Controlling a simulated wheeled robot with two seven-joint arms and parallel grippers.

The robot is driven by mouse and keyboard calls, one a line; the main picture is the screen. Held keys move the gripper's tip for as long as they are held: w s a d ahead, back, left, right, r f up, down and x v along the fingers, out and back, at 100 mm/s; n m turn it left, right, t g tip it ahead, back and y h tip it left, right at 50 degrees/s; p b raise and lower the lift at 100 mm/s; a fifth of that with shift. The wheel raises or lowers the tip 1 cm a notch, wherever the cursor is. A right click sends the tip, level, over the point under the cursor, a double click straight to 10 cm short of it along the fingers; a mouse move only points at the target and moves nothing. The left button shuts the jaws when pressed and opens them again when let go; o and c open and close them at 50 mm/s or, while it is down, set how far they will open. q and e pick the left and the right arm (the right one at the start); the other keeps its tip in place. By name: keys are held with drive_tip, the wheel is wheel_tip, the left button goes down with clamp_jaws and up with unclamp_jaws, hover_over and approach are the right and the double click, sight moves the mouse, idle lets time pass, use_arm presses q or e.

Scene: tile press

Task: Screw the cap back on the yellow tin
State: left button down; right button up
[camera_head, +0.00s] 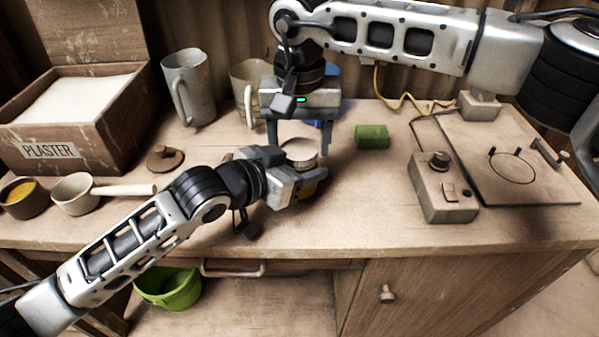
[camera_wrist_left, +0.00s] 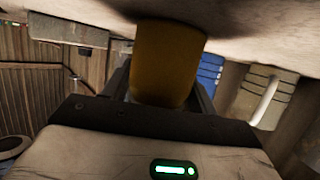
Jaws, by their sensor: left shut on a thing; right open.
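The yellow tin (camera_head: 318,184) stands at the middle of the bench, mostly hidden behind my left gripper. It shows as a dark yellow body (camera_wrist_left: 168,62) in the left wrist view. My left gripper (camera_head: 303,180) is shut on the tin from the left side. A pale metallic round cap (camera_head: 300,153) shows at the tin's top; I cannot tell whether it is seated or threaded. My right gripper (camera_head: 299,142) points down from above, open, with one finger on each side of the cap. Contact between these fingers and the cap cannot be made out.
A grey pitcher (camera_head: 188,88) and a beige mug (camera_head: 243,75) stand behind. A brown lid (camera_head: 164,157) and a white pan (camera_head: 73,190) lie left, near the plaster box (camera_head: 60,152). A green block (camera_head: 372,136) and a control box (camera_head: 442,190) are right. The front right bench is clear.

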drive_tip(key=c, duration=0.8)
drive_tip(key=m, duration=0.3)
drive_tip(key=shift+m, duration=0.4)
drive_tip(key=m, duration=0.9)
drive_tip(key=shift+m, duration=0.4)
drive_tip(key=m, duration=0.6)
drive_tip(key=o, duration=1.1)
drive_tip(key=shift+s, duration=0.1)
